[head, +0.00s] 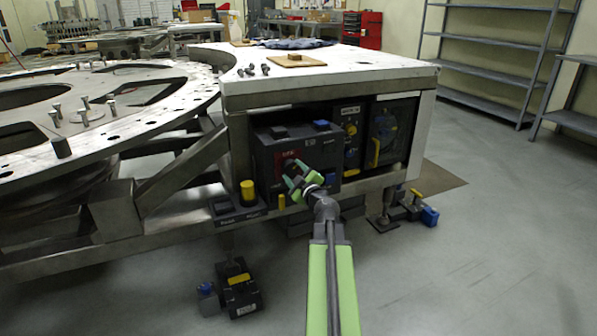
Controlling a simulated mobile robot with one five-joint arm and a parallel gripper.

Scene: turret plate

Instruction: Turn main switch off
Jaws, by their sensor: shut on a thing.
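A dark control box (265,152) sits in the open bay under the metal worktop. Its front carries a red plate (286,160), which looks like the place of the main switch. My gripper (295,176), with green fingers, is at the lower part of this plate. Its fingers are closed around what appears to be the switch handle. The fingers hide most of the handle, so its exact angle cannot be told.
Right of the box are a panel with yellow knobs (350,130) and a panel with a yellow handle (375,153). A yellow button (248,192) stands at lower left. The round turret plate (150,118) is at left. The floor (450,260) at right is clear.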

